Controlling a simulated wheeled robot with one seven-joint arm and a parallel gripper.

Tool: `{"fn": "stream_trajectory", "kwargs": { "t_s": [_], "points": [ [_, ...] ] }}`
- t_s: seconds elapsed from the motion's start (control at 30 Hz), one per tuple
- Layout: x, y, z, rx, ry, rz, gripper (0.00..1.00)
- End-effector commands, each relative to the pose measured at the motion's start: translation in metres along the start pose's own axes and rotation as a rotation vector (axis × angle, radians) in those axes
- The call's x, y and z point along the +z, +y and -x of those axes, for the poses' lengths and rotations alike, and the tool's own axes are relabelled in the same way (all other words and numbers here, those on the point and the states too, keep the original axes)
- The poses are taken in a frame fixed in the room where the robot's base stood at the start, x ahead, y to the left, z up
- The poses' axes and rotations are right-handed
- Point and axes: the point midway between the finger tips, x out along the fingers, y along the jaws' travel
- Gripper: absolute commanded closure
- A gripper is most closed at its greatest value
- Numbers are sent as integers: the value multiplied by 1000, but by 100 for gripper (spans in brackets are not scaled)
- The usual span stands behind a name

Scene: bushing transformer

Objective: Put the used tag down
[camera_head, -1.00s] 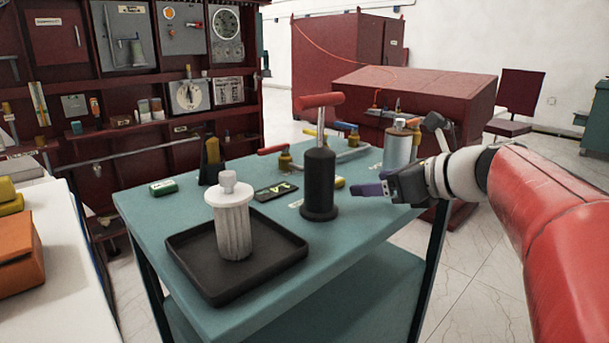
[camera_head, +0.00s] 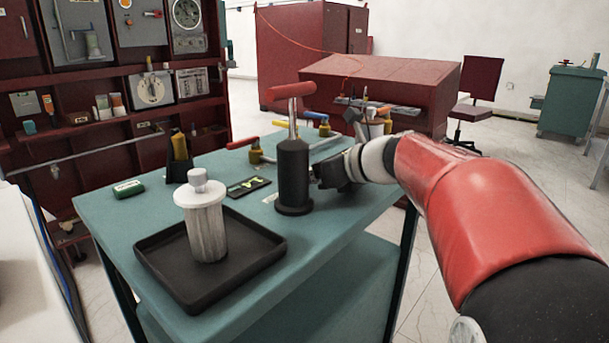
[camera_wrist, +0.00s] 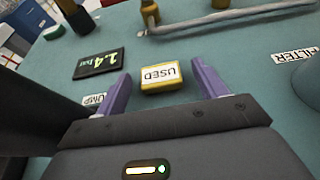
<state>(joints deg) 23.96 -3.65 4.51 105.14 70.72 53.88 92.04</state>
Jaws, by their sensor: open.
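The used tag (camera_wrist: 160,78) is a small yellow block with a white "USED" label. In the wrist view it lies on the teal table top (camera_wrist: 215,60), and its label reads upside down. My gripper (camera_wrist: 161,73) is open, with its two purple fingers on either side of the tag and apart from it. In the head view my gripper (camera_head: 328,174) is low over the table, partly hidden behind the black pump cylinder (camera_head: 293,170). The tag cannot be made out in the head view.
A black tray (camera_head: 265,250) holding a ribbed white filter (camera_head: 207,225) stands at the front. A small black display (camera_wrist: 98,63) reads 1.4 bar. A pipe with brass valves (camera_wrist: 230,18) lies beyond the tag. A "FILTER" label (camera_wrist: 295,56) is at right.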

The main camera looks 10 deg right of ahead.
Motion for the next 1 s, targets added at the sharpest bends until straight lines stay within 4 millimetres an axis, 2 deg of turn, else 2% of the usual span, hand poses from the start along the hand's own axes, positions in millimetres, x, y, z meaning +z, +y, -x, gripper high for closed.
{"fn": "stream_trajectory", "kwargs": {
  "t_s": [0.07,0.47,0.77,1.0],
  "points": [
    [0,0,0,0,0,0,29],
    [0,0,1,0,0,1,80],
    [3,0,2,0,0,2,80],
    [25,0,11,1,-2,4,80]
  ]
}}
